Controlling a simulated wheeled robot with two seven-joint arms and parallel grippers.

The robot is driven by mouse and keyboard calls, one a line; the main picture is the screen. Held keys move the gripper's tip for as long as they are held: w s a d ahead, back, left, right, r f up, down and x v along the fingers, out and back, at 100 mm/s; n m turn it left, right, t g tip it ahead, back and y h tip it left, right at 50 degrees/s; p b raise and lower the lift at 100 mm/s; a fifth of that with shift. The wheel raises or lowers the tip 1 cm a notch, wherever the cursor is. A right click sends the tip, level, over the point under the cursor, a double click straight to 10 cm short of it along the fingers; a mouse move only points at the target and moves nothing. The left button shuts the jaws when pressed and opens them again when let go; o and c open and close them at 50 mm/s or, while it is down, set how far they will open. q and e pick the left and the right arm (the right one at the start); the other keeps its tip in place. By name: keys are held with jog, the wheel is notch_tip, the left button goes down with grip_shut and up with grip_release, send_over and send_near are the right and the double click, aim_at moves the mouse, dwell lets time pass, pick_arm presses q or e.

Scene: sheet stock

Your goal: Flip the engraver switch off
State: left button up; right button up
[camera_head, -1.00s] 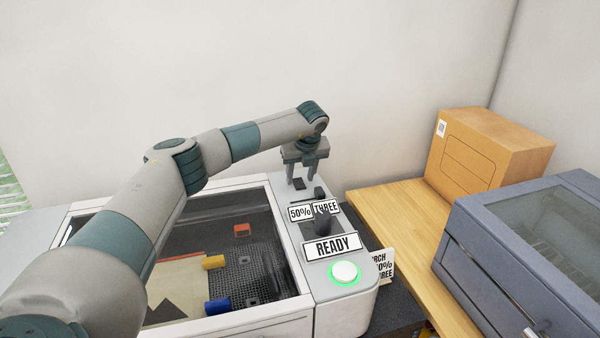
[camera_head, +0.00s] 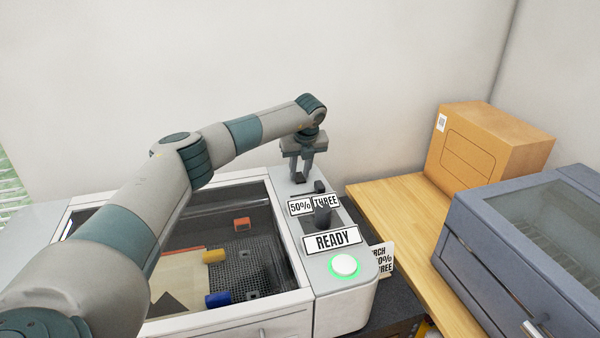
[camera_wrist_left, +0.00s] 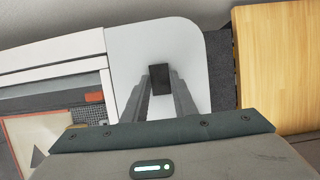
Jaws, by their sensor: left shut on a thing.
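The engraver (camera_head: 284,198) is a white machine with a dark-windowed lid and a control strip on its right side. A small black switch (camera_wrist_left: 159,78) stands on the white far end of that strip. My left gripper (camera_head: 300,178) is lowered over this switch from above. In the left wrist view the two grey fingers of the gripper (camera_wrist_left: 162,84) are on either side of the switch, shut on it. In the head view the fingers partly hide the switch. My right gripper is in neither view.
Nearer on the strip are labels reading 50% and THREE, dark controls (camera_head: 322,215), a READY sign (camera_head: 331,241) and a green-ringed button (camera_head: 345,265). To the right are a wooden bench (camera_head: 400,205), a cardboard box (camera_head: 485,148) and a grey-blue machine (camera_head: 470,250).

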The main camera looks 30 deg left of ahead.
pick_arm(q)
jog(key=shift+w+a+r+g+h+b, duration=0.1)
jog(key=shift+w+a+g+h+b, duration=0.2)
jog(key=shift+g+h+b, duration=0.4)
jog(key=o, duration=0.9)
jog(key=shift+c, duration=0.2)
jog(key=shift+o, duration=0.9)
